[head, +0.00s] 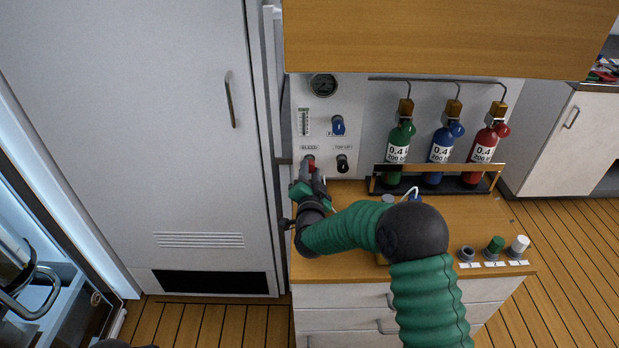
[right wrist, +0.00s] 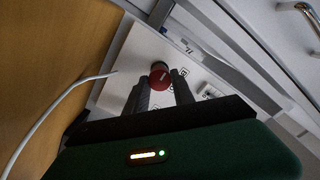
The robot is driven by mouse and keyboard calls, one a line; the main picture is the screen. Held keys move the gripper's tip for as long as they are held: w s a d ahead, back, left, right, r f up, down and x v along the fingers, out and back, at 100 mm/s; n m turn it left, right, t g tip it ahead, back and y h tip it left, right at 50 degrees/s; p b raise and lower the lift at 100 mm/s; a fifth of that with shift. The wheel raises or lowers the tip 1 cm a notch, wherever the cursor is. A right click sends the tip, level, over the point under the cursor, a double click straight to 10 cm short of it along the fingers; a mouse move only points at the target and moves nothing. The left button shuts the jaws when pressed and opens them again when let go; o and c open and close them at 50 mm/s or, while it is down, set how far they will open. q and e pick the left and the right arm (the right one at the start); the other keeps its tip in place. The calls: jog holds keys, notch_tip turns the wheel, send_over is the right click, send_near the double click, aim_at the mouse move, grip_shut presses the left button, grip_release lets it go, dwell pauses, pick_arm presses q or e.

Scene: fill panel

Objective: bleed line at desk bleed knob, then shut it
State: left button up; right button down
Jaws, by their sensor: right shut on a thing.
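The red bleed knob (head: 309,159) sits on the white panel under a label reading BLEED. It also shows in the right wrist view (right wrist: 160,76), between the tips of my two fingers. My right gripper (head: 309,174) reaches the panel from below and is shut on this knob. The fingers partly cover the knob in the head view. The knob's turn angle is too small to read. My left gripper is not in view.
A black knob (head: 342,163) is just right of the bleed knob, with a blue knob (head: 337,125) and a round gauge (head: 323,85) above. Green (head: 400,141), blue (head: 444,144) and red (head: 485,145) bottles stand in a rack at right. A tall white cabinet (head: 150,120) is left.

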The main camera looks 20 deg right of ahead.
jog(key=m+b, duration=0.1)
jog(key=m, duration=0.1)
jog(key=m+b, duration=0.2)
jog(key=shift+d+f+m, duration=0.1)
jog(key=shift+f+m, duration=0.2)
jog(key=shift+f, duration=0.1)
jog(key=m+b, duration=0.4)
jog(key=shift+s+f+m, duration=0.1)
jog(key=shift+f+m, duration=0.05)
jog(key=shift+m, duration=0.15)
jog(key=m+b, duration=0.4)
jog(key=m, duration=0.1)
jog(key=shift+f+b, duration=0.2)
jog(key=shift+b, duration=0.1)
jog(key=shift+m+b, duration=0.9)
jog(key=shift+m, duration=0.3)
jog(key=shift+r+m+b, duration=0.1)
jog(key=shift+m+b, duration=0.5)
jog(key=shift+m, duration=0.1)
jog(key=c, duration=1.1)
grip_release()
jog(key=shift+r, duration=0.15)
